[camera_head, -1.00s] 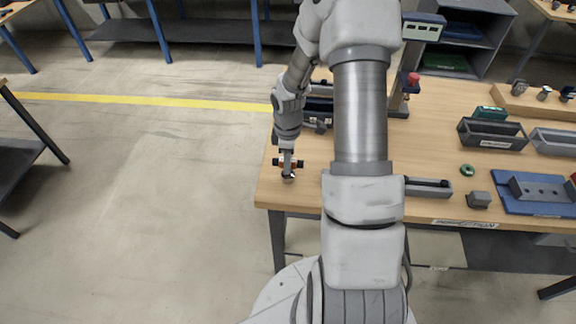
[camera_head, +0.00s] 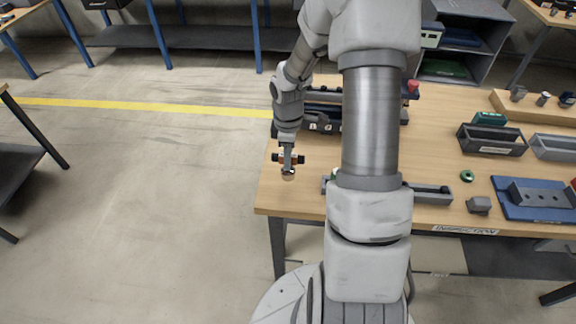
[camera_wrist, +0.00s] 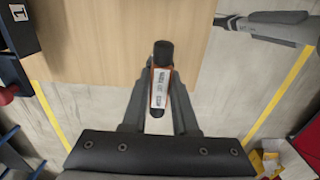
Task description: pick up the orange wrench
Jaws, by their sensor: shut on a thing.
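The orange wrench (camera_wrist: 160,85) is in the wrist view, with orange edges, a white label with dark lettering and a black end pointing away from me. My gripper (camera_wrist: 158,95) is shut on it, one dark finger on each side of the labelled part. In the head view my gripper (camera_head: 288,160) is over the left end of the wooden table, and only a small orange patch shows there. The wrench's near end is partly hidden between the fingers. I cannot tell how far it is above the tabletop.
The wooden table (camera_head: 440,130) has a black-and-grey device (camera_head: 322,122) just behind my gripper. A grey tray (camera_head: 430,193), a green ring (camera_head: 467,176), a blue plate (camera_head: 510,205) and dark bins (camera_head: 490,140) stand to the right. The table's left edge is close; open floor lies beyond.

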